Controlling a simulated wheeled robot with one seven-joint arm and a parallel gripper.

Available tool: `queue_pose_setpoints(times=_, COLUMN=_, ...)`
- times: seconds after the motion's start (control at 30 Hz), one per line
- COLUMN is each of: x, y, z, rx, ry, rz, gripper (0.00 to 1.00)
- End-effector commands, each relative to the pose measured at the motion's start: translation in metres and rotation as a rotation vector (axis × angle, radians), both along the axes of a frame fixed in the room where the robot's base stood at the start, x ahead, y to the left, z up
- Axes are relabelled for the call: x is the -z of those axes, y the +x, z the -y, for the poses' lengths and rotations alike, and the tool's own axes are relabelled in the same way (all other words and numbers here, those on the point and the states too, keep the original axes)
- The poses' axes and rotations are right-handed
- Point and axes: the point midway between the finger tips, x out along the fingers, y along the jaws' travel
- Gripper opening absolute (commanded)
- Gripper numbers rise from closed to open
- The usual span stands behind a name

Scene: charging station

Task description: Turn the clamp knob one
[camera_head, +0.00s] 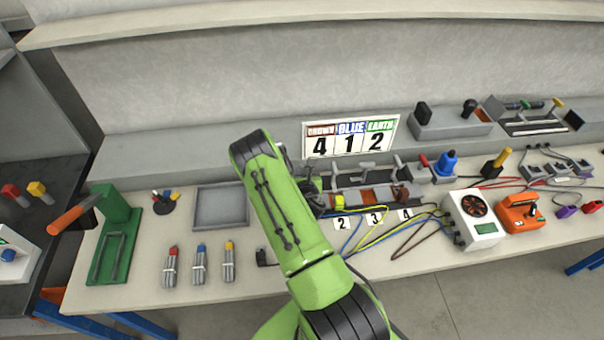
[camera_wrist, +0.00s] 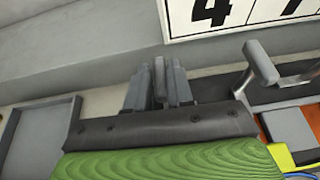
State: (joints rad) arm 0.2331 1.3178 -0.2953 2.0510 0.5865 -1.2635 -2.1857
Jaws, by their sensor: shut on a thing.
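My gripper (camera_wrist: 157,88) is shut on a thin grey handle, clamp knob one (camera_wrist: 160,72), which stands edge-on between the two dark fingers in the wrist view. Most of this knob is hidden by the fingers. In the head view my green arm covers clamp one and its number card, and my gripper's fingertips are hard to make out. Right of it in the wrist view is a neighbouring grey T-shaped knob (camera_wrist: 261,62), apart from my fingers. The clamp block (camera_head: 357,183) shows in the head view with number cards 2, 3 and 4 in front.
A sign (camera_head: 350,136) reading 4 1 2 stands behind the clamps. Yellow, blue and brown cables run right to a white box (camera_head: 473,218) with a fan. A grey tray (camera_head: 221,208) and a green stand (camera_head: 117,236) are on the left. Several capped cylinders stand front left.

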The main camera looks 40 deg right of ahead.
Motion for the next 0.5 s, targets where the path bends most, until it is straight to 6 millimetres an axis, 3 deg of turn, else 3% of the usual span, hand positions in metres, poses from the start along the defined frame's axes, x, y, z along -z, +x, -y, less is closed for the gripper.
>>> queue_pose_setpoints(times=0.5, x=0.0049, y=0.0067, z=-0.0047, rx=0.307, ry=-0.004, rz=0.01, gripper=0.0)
